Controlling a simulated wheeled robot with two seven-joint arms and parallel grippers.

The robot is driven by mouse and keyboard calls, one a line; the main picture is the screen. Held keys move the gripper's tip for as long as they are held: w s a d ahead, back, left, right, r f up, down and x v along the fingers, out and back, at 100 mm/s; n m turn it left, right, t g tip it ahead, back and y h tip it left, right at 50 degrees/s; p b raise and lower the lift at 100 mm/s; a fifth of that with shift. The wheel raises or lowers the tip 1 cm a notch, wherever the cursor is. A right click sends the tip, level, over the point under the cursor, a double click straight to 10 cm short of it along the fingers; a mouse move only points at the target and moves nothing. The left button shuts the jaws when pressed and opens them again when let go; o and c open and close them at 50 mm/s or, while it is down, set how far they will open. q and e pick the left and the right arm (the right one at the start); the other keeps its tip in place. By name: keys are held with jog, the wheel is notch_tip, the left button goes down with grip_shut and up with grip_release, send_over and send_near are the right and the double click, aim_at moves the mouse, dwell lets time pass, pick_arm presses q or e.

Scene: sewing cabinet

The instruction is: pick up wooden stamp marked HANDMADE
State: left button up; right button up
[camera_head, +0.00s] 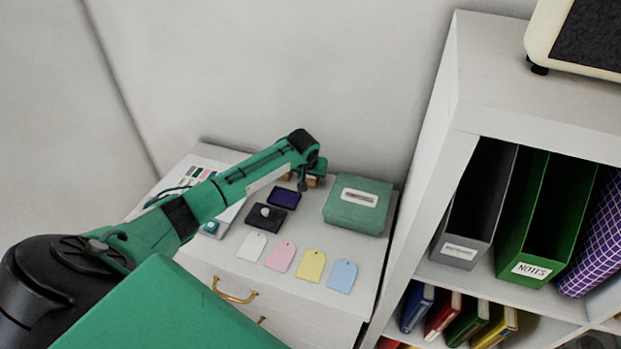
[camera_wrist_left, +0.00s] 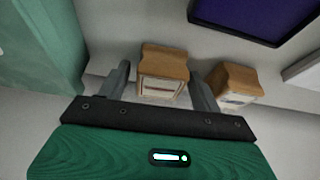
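Two wooden stamps with pale labelled faces stand close together on the white cabinet top (camera_head: 330,262). In the left wrist view, one wooden stamp (camera_wrist_left: 164,70) lies between the fingers of my left gripper (camera_wrist_left: 162,85). The other stamp (camera_wrist_left: 234,80) is just outside the right-hand finger. The lettering is too small to read, so I cannot tell which is marked HANDMADE. My left gripper is open, with a visible gap on the left of the stamp. In the head view, the left gripper (camera_head: 309,182) mostly hides the stamps. My right gripper is out of view.
A purple ink pad (camera_head: 284,198) and a dark pad (camera_head: 265,217) are near the gripper. A green box (camera_head: 358,204) stands close on the right. Several pastel tags (camera_head: 311,266) lie in front. A white shelf (camera_head: 452,150) rises at the right, with the wall behind.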

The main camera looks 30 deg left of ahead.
pick_arm(q)
jog(key=c, duration=0.9)
jog(key=shift+o, duration=0.2)
jog(key=shift+r, duration=0.1)
